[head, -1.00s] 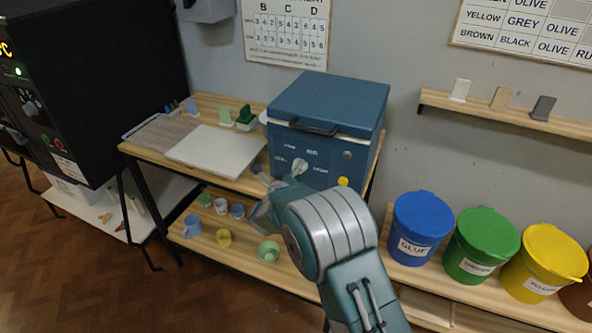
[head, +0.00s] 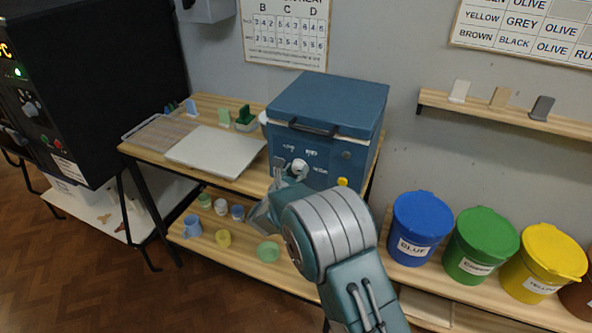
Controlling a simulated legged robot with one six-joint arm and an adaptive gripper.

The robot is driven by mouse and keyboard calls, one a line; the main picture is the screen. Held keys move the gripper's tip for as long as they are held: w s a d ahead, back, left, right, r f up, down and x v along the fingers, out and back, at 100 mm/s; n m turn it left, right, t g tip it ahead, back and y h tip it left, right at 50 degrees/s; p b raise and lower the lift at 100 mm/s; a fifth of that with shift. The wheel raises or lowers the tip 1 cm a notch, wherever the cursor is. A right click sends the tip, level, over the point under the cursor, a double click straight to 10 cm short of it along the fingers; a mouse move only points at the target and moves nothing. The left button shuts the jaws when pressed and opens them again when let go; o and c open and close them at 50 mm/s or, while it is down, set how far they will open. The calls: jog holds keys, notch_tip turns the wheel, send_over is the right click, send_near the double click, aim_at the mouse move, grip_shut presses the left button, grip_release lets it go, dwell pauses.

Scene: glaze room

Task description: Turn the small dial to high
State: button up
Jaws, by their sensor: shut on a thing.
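The blue box-shaped small kiln (head: 330,105) stands on the wooden table, with its lid shut and a black handle in front. Its pale round dial (head: 299,166) is on the front panel, with small labels around it that I cannot read clearly. My gripper (head: 287,176) is at the dial, shut on it from the lower left. The fingers and wrist hide part of the dial, so I cannot tell its exact setting. A yellow knob or button (head: 342,182) shows low on the same front.
A white board (head: 215,150) lies on the table left of the kiln. Cups and bowls (head: 222,238) stand on the shelf below. A black kiln (head: 80,85) is at left. Lidded buckets, blue (head: 421,228), green (head: 482,240) and yellow (head: 543,262), stand at right.

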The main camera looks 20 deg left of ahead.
jog(key=shift+d+f+m, duration=0.1)
jog(key=shift+f+m, duration=0.3)
jog(key=shift+m, duration=0.4)
jog(key=o, duration=1.2)
jog(key=shift+w, duration=0.1)
jog(key=shift+c, duration=0.2)
jog(key=shift+w, duration=0.1)
jog(key=shift+a+r, duration=0.1)
jog(key=shift+a, duration=0.1)
